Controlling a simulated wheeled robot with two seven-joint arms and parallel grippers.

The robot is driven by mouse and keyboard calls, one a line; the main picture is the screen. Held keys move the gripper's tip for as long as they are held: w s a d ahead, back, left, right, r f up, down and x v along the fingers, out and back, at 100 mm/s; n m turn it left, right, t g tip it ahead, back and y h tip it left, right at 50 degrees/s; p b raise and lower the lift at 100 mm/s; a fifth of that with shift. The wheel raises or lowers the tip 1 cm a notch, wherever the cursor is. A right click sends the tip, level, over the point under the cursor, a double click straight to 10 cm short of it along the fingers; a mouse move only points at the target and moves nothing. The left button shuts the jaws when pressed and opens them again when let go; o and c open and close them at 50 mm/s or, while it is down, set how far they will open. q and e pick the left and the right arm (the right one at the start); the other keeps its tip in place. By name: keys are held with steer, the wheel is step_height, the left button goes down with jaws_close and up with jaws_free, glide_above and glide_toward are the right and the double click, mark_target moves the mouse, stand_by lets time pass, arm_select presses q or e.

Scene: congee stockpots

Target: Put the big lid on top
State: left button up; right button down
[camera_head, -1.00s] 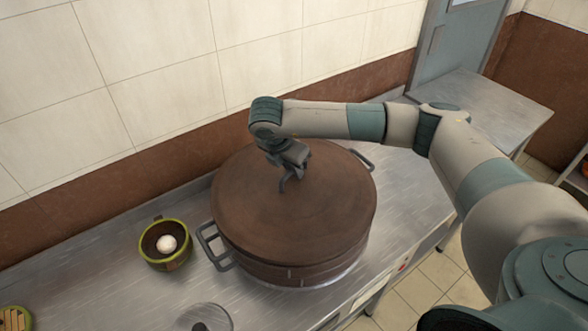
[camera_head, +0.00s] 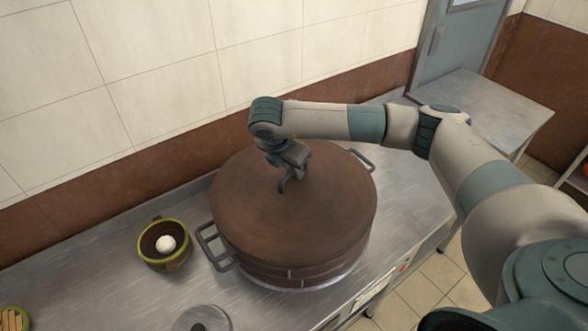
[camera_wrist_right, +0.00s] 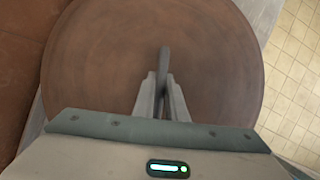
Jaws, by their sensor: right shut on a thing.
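The big lid (camera_head: 320,215) is a round, flat brown disc lying over the top of the big stockpot (camera_head: 270,270). In the head view its edge lines up with the pot's rim all round as far as I can see. My right gripper (camera_head: 287,183) is over the middle of the lid, shut on its handle. In the right wrist view the fingers (camera_wrist_right: 162,95) close on the dark upright handle (camera_wrist_right: 164,62), with the lid (camera_wrist_right: 215,60) filling the space behind. My left gripper is not in view.
A green-rimmed bowl (camera_head: 182,262) with a white round thing stands left of the pot. A small round metal lid (camera_head: 203,318) lies at the front edge. Tiled wall stands behind; the steel counter (camera_head: 405,190) is bare to the right.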

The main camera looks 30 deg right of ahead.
steer(key=shift+f, duration=0.1)
steer(key=c, duration=2.1)
jaws_free()
steer(key=shift+s, duration=0.1)
steer(key=shift+p+v, duration=2.1)
steer(key=shift+v, duration=3.4)
steer(key=shift+f, duration=0.1)
